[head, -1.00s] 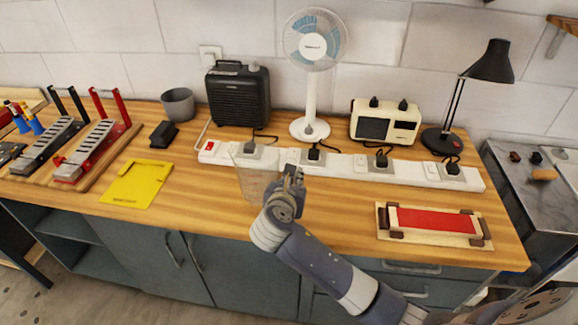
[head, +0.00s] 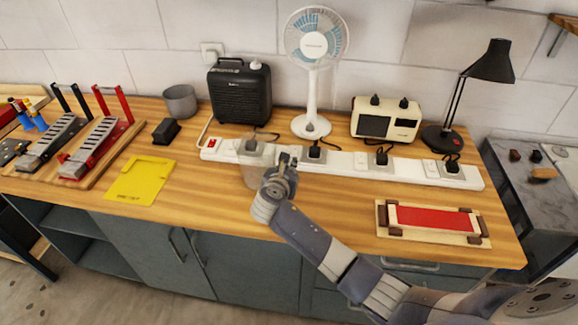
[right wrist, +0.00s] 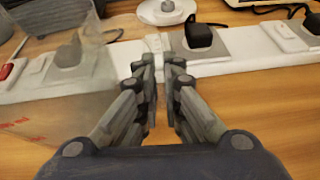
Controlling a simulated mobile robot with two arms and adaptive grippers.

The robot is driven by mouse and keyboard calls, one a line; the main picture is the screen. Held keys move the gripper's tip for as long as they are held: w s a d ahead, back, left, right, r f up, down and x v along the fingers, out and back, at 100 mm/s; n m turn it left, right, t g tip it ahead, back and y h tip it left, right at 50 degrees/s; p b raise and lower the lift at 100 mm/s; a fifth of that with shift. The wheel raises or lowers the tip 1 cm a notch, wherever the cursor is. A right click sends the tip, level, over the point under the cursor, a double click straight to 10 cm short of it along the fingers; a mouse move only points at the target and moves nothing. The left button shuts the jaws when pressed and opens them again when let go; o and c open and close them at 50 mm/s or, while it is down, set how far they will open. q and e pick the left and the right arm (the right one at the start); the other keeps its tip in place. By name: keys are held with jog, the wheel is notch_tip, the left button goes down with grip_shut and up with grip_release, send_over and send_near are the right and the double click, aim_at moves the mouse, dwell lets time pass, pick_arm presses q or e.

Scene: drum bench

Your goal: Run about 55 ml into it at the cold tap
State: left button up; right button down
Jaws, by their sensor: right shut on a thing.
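A clear see-through jug (head: 256,172) is at the middle of the bench, in front of the power strip. It also shows large at the left of the right wrist view (right wrist: 50,125), with faint red marks low on its wall. My right gripper (head: 286,160) is at the jug's right side and shut on it; its fingers (right wrist: 163,85) show close together in the right wrist view. The hold point on the jug is hard to make out. I see no water level in the jug. No tap is in view. My left gripper is not in view.
A white power strip (head: 342,162) with several plugs runs behind the gripper. Behind it stand a black heater (head: 240,95), a fan (head: 312,75), a cream device (head: 386,119) and a lamp (head: 490,65). A yellow sheet (head: 140,180) lies left; a red-topped board (head: 433,221) lies right.

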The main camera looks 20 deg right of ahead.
jog(key=c, duration=2.1)
grip_release()
jog(key=shift+f, duration=0.15)
jog(key=o, duration=0.3)
jog(key=shift+o, duration=0.2)
